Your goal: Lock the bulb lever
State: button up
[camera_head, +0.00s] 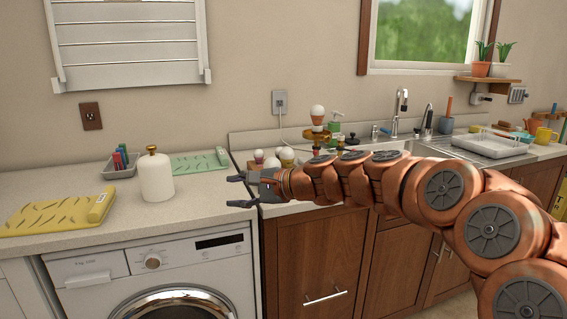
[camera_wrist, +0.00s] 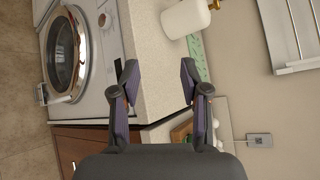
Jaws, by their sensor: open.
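Several white bulbs stand on the counter behind my gripper; one bulb (camera_head: 317,112) sits raised on a brass-coloured fixture (camera_head: 316,134). Other bulbs (camera_head: 286,154) stand lower, beside it. I cannot make out a lever; my arm covers part of this area. My gripper (camera_head: 240,190) is open and empty, pointing left over the front edge of the counter, in front of and to the left of the bulbs. In the wrist view my gripper (camera_wrist: 158,82) has its fingers spread, with only bare counter between and beyond them.
A white bottle (camera_head: 156,178) with a brass top stands on the left counter, also seen in the wrist view (camera_wrist: 186,17). A yellow mat (camera_head: 50,217), a green mat (camera_head: 193,164) and a marker tray (camera_head: 121,168) lie there. A washing machine (camera_head: 150,275) is below. A green soap bottle (camera_head: 335,123) stands behind my arm.

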jog(key=s+d+f+n+g+h, duration=0.2)
jog(key=s+d+f+n+h, duration=0.15)
jog(key=s+f, duration=0.45)
jog(key=s+d+f+n+g+h, duration=0.2)
jog(key=s+d+f+n+g, duration=0.15)
jog(key=s, duration=0.85)
jog(key=s+d+f+n+g+h, duration=0.2)
jog(key=s+d+f+h, duration=0.3)
jog(key=s+d, duration=0.65)
jog(key=s+d+f+n+g+h, duration=0.1)
jog(key=s+d+f+n+h, duration=0.15)
jog(key=s+d+f, duration=0.65)
notch_tip(320, 180, up, 21)
jog(key=s+d+p, duration=0.1)
jog(key=s+p, duration=0.1)
jog(key=p, duration=1.4)
jog(key=shift+f+m+t, duration=0.2)
jog(key=shift+m+t, duration=0.25)
